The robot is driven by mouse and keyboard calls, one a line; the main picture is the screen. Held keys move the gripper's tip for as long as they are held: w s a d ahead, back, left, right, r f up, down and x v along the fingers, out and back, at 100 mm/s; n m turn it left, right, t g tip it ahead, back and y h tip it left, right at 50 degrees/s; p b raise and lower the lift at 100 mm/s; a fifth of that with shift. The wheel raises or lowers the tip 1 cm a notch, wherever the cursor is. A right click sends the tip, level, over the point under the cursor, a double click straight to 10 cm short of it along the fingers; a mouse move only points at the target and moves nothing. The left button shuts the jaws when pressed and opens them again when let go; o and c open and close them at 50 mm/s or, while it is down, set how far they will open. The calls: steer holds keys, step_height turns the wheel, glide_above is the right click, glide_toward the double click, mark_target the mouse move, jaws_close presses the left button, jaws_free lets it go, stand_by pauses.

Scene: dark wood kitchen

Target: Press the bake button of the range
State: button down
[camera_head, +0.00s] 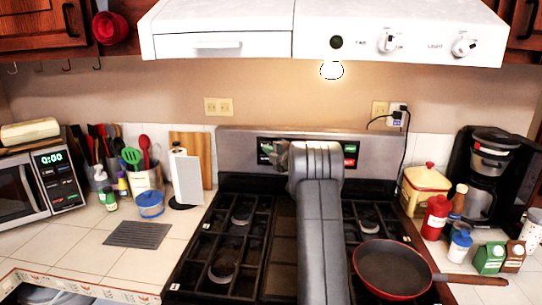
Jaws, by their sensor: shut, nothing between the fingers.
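The range has a steel backguard (225,152) across the back of its black cooktop. A dark control panel (350,155) with small red and green buttons sits in its middle. The middle of that panel is hidden behind my arm, and the bake button cannot be made out at this size. My arm reaches up over the cooktop from the bottom of the picture. My gripper (275,157) is shut and empty, in front of the panel's left part. I cannot tell whether its tips touch the panel.
A red pan (393,269) sits on the front right burner, its wooden handle pointing right. A white range hood (320,30) hangs above. Utensils and a paper towel holder (184,178) stand left; a yellow canister (425,187), bottles and a coffee maker (490,165) stand right.

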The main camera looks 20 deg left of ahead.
steer(key=b+v, duration=0.2)
steer(key=v, duration=0.8)
steer(key=shift+s+f+b, duration=0.2)
steer(key=shift+s+b, duration=0.1)
steer(key=shift+s, duration=0.05)
